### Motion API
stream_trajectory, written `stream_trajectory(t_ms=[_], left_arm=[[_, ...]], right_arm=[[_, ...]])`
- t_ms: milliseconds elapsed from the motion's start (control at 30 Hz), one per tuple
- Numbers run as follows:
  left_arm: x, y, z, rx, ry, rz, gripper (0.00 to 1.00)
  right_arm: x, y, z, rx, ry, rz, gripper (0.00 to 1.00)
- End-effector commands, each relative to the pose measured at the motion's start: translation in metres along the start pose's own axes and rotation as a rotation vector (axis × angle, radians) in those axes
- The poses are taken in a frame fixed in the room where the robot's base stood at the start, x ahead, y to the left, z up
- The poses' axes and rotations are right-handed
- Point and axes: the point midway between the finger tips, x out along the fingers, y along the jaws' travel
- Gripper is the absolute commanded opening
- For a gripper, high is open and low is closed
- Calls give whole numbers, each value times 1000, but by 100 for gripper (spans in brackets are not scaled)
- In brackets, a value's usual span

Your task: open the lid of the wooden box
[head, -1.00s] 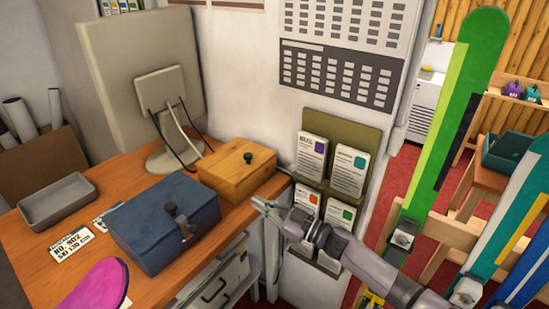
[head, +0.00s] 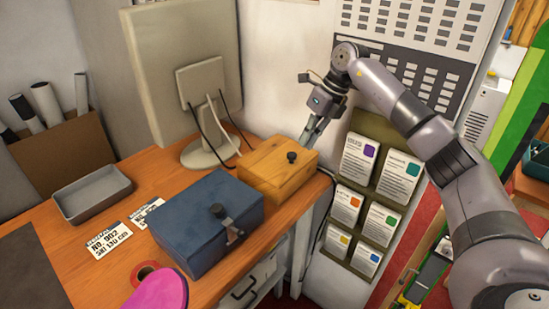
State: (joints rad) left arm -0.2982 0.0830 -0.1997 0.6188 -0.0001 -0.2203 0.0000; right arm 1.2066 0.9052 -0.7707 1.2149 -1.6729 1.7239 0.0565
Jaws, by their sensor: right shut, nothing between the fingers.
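The wooden box (head: 272,178) stands on the bench near its right edge, beside the wall. Its lid is down, with a dark round knob (head: 291,157) on top. My right gripper (head: 308,143) reaches down from the upper right, with its fingers at the box's back right side, close to the lid's edge. It is shut with nothing between its fingers. I cannot tell whether the fingertips touch the box. My left gripper is not in view.
A blue box (head: 195,235) with a dark latch stands in front of the wooden box. A monitor (head: 185,75) is behind on the left. A grey tray (head: 92,192), paper labels (head: 108,243) and a pink object (head: 160,290) lie on the bench. A card rack (head: 365,205) hangs at right.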

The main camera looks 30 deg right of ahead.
Motion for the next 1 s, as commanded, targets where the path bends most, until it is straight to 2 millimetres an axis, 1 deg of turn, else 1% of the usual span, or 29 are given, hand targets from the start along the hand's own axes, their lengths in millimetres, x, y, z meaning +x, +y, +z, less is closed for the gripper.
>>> stream_trajectory(t_ms=[33, 67, 167, 267, 600, 700, 833, 1000], left_arm=[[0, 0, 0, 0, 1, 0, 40], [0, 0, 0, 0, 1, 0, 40], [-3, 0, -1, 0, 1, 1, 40], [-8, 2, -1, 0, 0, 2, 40], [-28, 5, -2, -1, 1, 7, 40], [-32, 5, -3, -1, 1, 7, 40], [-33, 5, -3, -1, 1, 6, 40], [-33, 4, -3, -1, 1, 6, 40]], right_arm=[[-9, -9, -3, -5, 10, -34, 0], [-12, -12, -4, -8, 14, -47, 0], [-10, -16, -6, -14, 25, -65, 0], [2, -16, -6, -14, 28, -64, 0], [62, -18, -7, -12, 25, -59, 0], [74, -19, -7, -13, 23, -60, 0], [83, -20, -7, -13, 21, -61, 0], [85, -21, -7, -13, 20, -60, 0]])
